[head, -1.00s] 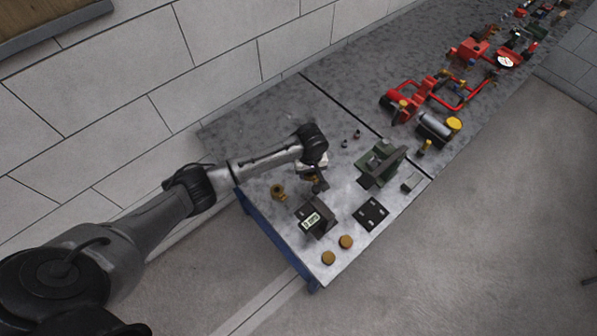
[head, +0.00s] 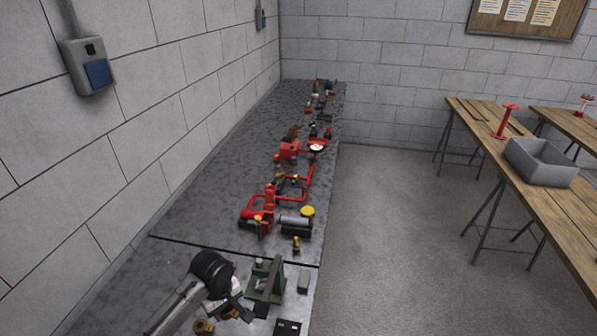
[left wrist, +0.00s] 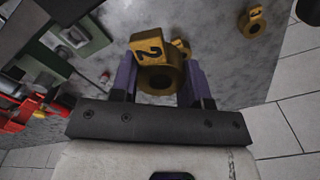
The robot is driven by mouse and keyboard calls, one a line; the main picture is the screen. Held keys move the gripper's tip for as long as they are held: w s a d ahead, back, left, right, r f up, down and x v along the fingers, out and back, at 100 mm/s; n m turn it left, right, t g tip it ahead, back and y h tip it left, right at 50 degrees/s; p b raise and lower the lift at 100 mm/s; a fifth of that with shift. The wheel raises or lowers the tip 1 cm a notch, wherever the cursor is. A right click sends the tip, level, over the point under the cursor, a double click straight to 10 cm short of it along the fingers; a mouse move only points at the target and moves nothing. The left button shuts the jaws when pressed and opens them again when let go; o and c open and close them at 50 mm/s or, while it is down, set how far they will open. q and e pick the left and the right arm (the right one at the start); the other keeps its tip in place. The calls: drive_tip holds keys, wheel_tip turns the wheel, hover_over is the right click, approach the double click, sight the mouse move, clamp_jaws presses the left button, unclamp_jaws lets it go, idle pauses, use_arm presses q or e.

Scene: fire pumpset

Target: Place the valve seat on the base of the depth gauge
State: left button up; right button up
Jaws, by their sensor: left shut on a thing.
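My left gripper (left wrist: 158,90) is shut on a brass valve seat (left wrist: 158,78), a ring-shaped piece with a tag marked 2, between its two fingers in the left wrist view. In the head view the left gripper (head: 236,312) is low in the picture over the near bench; the held piece is hard to make out there. A second brass piece (left wrist: 253,20) with a tag marked 1 lies on the bench, and it also shows in the head view (head: 203,327). The depth gauge cannot be made out now. My right gripper is out of view.
A green fixture (head: 265,281) stands right of the gripper, with a small grey block (head: 304,281) beside it. A dark plate with holes (head: 288,327) is at the bottom edge. Red pump parts (head: 268,205) line the bench farther back. A wall is on the left.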

use_arm(q)
wheel_tip(320, 180, up, 13)
drive_tip(key=s+d+m, duration=0.1)
drive_tip(key=s+m, duration=0.1)
drive_tip(key=m, duration=0.3)
drive_tip(key=s+r+m+p, duration=0.1)
drive_tip(key=s+r+p, duration=0.7)
drive_tip(key=r, duration=0.3)
drive_tip(key=s+r+m+p, duration=0.2)
drive_tip(key=s+r+p, duration=0.6)
drive_tip(key=r+p, duration=0.3)
drive_tip(key=shift+a+r+m, duration=0.15)
drive_tip(key=shift+r+m, duration=0.15)
drive_tip(key=shift+r, duration=0.35)
drive_tip(key=shift+s+f, duration=0.1)
